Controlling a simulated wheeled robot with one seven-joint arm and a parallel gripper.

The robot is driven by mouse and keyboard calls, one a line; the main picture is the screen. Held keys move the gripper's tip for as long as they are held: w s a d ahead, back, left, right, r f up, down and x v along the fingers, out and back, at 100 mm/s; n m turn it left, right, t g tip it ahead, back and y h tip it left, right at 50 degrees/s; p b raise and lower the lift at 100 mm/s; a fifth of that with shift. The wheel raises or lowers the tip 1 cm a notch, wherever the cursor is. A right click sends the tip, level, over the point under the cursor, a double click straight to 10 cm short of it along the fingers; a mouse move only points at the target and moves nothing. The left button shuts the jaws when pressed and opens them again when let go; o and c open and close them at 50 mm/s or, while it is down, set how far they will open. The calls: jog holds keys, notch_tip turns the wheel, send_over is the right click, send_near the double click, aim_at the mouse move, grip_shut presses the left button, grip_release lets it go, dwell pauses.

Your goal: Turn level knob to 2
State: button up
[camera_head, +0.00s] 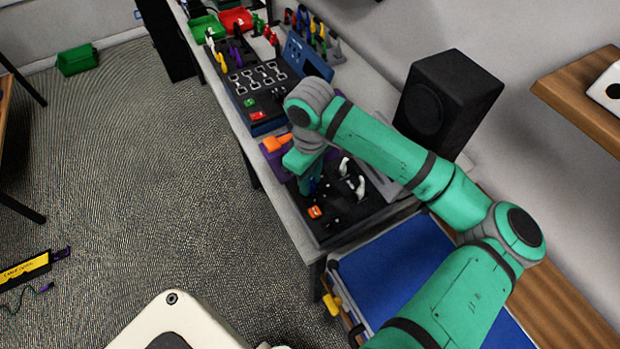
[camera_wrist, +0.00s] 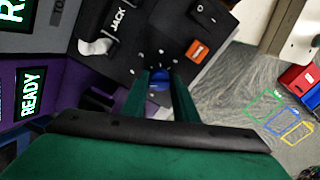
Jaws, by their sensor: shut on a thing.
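The level knob (camera_wrist: 159,86) shows as a small blue piece between my fingers in the wrist view. It sits on a black panel (camera_wrist: 125,63), with small white marks around its far side. My gripper (camera_wrist: 160,76) is shut on the knob, one green finger on each side. The fingers hide most of the knob, and I cannot read which mark it points to. In the head view my gripper (camera_head: 309,188) is low over the black panel (camera_head: 345,226), and the knob is hidden there.
The orange switch (camera_wrist: 198,50) is close to the right of my fingers. A white lever (camera_wrist: 97,46) stands near the word JACK at left. A purple unit with a READY screen (camera_wrist: 31,93) adjoins the panel. In the head view a black speaker (camera_head: 447,100) stands behind my arm.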

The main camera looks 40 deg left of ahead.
jog(key=shift+m, duration=1.5)
jog(key=o, duration=1)
notch_tip(320, 180, up, 11)
jog(key=shift+f, duration=0.1)
